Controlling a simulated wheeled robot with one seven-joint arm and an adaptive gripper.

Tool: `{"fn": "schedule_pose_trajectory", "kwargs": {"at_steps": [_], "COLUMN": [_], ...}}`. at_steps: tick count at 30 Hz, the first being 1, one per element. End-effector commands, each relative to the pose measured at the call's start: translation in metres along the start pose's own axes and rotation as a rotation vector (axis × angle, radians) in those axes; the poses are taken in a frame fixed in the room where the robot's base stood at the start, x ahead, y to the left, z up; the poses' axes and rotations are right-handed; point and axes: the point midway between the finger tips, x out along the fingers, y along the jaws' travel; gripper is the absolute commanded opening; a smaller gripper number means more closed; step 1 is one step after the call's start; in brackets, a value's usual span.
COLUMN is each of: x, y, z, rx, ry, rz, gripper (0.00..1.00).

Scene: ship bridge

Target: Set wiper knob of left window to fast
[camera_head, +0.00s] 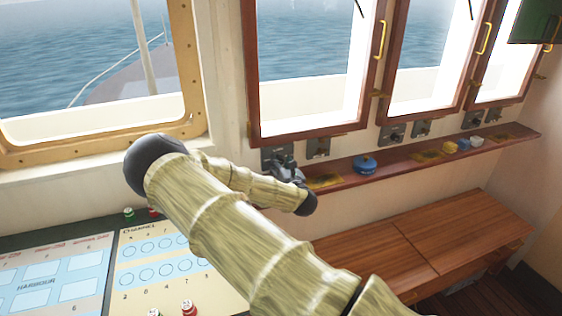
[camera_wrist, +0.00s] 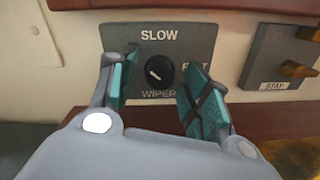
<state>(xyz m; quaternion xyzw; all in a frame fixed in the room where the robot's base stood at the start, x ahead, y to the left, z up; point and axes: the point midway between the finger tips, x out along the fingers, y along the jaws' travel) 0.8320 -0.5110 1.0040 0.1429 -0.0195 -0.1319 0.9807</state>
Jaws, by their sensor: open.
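The wiper panel (camera_wrist: 180,42) is a grey plate below the left window (camera_head: 305,70). In the wrist view it reads SLOW at the top, FAST partly hidden at the right and WIPER along the bottom. Its round black knob (camera_wrist: 160,71) has a white mark on its left part, tilted toward the upper left. Any label at the left is hidden by a finger. My gripper (camera_wrist: 158,88) is open, with one teal-padded finger on each side of the knob and visible gaps between. In the head view my gripper (camera_head: 280,163) covers much of the panel.
A second plate marked STAY (camera_wrist: 273,84) with brass-coloured levers is to the right. A red-brown ledge (camera_head: 400,160) runs below, carrying a blue round object (camera_head: 365,165).

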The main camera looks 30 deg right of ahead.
Motion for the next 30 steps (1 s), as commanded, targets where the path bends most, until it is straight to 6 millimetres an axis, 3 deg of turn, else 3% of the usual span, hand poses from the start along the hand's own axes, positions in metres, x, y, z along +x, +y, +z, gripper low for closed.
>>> {"fn": "schedule_pose_trajectory", "kwargs": {"at_steps": [11,19,30], "x": [0.0044,0.0043,0.0045], "y": [-0.0001,-0.0002,-0.0009], "z": [-0.0004,-0.0001,-0.0010], "rx": [0.000,0.000,0.051], "ry": [0.000,0.000,0.000], "rz": [0.000,0.000,-0.001], "gripper": [0.48,0.01,0.01]}}
